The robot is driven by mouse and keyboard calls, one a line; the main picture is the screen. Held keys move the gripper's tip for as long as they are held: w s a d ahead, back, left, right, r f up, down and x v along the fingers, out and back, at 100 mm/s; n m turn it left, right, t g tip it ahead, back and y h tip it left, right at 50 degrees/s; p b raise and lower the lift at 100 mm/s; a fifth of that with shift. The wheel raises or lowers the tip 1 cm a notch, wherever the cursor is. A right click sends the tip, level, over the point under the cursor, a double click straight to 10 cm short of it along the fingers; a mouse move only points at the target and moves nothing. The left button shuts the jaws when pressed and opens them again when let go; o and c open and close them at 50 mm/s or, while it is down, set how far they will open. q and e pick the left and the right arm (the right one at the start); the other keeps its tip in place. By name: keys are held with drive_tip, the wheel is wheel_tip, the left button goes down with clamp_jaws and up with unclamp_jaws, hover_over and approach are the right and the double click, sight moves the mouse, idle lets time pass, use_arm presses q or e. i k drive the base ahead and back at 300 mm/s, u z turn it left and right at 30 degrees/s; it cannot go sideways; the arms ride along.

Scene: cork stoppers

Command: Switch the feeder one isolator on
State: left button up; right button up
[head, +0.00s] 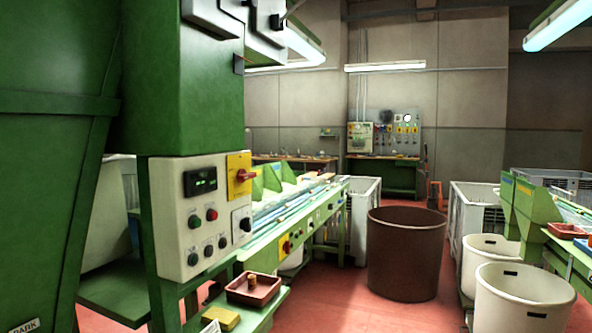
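A rotary isolator with a red handle (244,175) on a yellow plate (234,164) is on the upper right of a pale control panel (190,215). Its handle appears to lie roughly sideways. A smaller red and yellow switch (286,246) is on the green conveyor's side, farther right; its handle position is too small to tell. No label naming feeder one is readable, so I cannot tell from lettering which switch is the feeder one isolator. Neither of my grippers is in view.
The panel has a dark display (200,181), buttons and knobs. A red-brown tray (254,290) sits low in front of the conveyor. A large brown bin (406,255) stands on the red floor, with white tubs (522,300) at right. Floor between them is open.

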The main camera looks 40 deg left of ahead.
sight(242, 176)
drive_tip(key=i, duration=3.55)
drive_tip(key=u, duration=2.95)
